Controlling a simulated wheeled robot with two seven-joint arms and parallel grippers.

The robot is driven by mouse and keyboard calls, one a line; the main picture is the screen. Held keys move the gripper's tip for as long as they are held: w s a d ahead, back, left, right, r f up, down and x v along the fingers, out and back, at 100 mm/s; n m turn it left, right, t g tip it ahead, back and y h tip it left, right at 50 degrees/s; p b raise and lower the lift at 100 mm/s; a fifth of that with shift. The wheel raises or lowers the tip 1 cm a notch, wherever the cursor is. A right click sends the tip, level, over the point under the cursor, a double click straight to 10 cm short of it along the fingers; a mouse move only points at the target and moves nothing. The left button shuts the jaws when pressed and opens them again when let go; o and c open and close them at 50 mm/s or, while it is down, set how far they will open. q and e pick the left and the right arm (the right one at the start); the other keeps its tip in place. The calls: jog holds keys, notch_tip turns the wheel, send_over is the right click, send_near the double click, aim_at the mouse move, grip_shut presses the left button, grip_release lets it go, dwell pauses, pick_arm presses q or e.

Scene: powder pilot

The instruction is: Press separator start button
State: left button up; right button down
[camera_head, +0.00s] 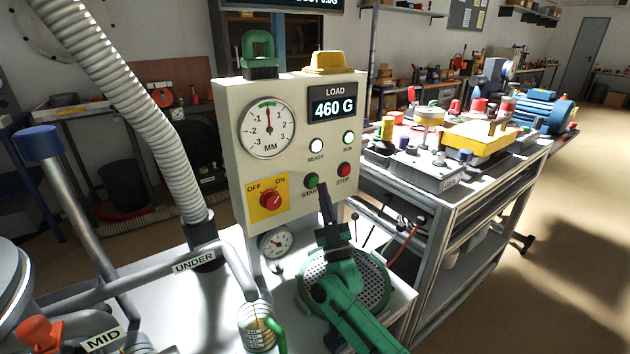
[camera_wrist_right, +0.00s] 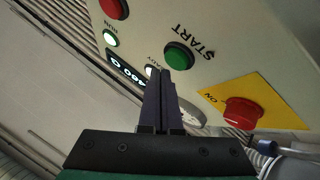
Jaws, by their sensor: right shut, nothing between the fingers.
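The separator's cream control box (camera_head: 230,130) stands in the middle of the head view. Its green START button (camera_head: 311,180) is low on the front face, left of the red STOP button (camera_head: 344,170). My right gripper (camera_head: 324,188) is shut and empty, its fingertips just right of and below START. In the right wrist view the START button (camera_wrist_right: 178,55) lies just beyond the shut fingertips (camera_wrist_right: 162,74). I cannot tell whether they touch it. The display (camera_head: 333,105) reads 460 G. The READY lamp (camera_head: 316,145) and RUN lamp (camera_head: 348,137) look bright. My left gripper is out of view.
A red OFF/ON knob (camera_head: 270,199) on a yellow plate sits left of START. A round dial (camera_head: 267,128) is above it. A ribbed hose (camera_head: 130,90) and pipes stand on the left. A perforated round plate (camera_head: 375,285) lies below my right arm. A cluttered workbench (camera_head: 440,200) is at right.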

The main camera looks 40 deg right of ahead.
jog(key=s+p, duration=0.3)
jog(key=s, duration=0.3)
jog(key=shift+s+p, duration=0.15)
jog(key=shift+p, duration=0.2)
jog(key=shift+a, duration=0.1)
dwell(0.6)
